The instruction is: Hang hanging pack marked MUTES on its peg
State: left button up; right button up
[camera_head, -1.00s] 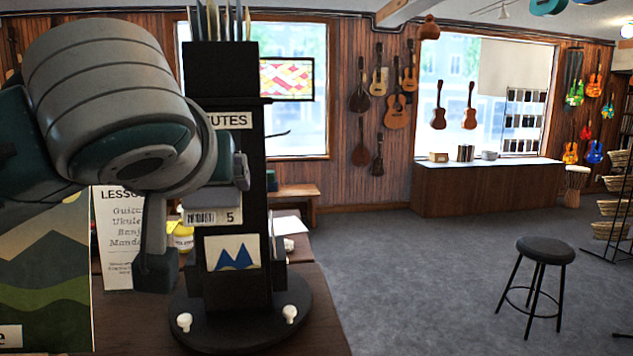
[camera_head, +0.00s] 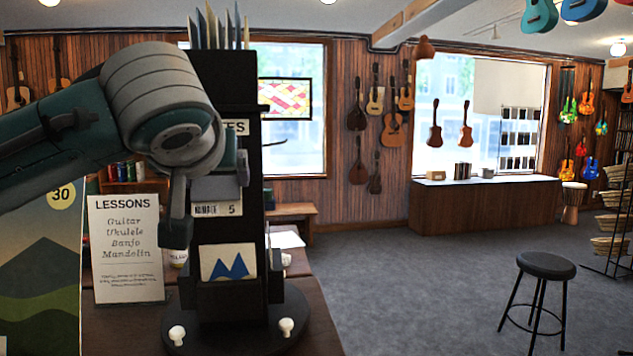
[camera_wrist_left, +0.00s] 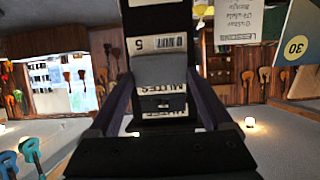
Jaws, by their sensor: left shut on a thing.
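My left gripper (camera_head: 212,180) is shut on the grey hanging pack (camera_head: 215,190), in front of a tall dark display stand (camera_head: 227,95). In the left wrist view, which is upside down, the pack (camera_wrist_left: 160,70) sits between the two fingers and bears a MUTES label. A second MUTES label (camera_head: 236,127) is on the stand, partly covered by my wrist. A label with a 5 (camera_head: 217,209) is on the stand just below the pack. The peg behind the pack is hidden. My right gripper is not in view.
The stand's round base, with white knobs (camera_head: 286,327), rests on a dark counter (camera_head: 318,325). A LESSONS sign (camera_head: 127,248) and a landscape poster (camera_head: 40,285) stand at left. A black stool (camera_head: 545,266) stands on open carpet at right.

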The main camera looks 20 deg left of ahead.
pick_arm(q)
jog(key=shift+w+a+f+b, duration=0.1)
jog(key=shift+w+a+b, duration=0.2)
jog(key=shift+w+a, duration=0.35)
jog(key=shift+b+x, duration=0.35)
jog(key=shift+x, duration=0.4)
jog(key=shift+w+d+f, duration=0.1)
jog(key=shift+d, duration=0.05)
jog(key=o, duration=1.4)
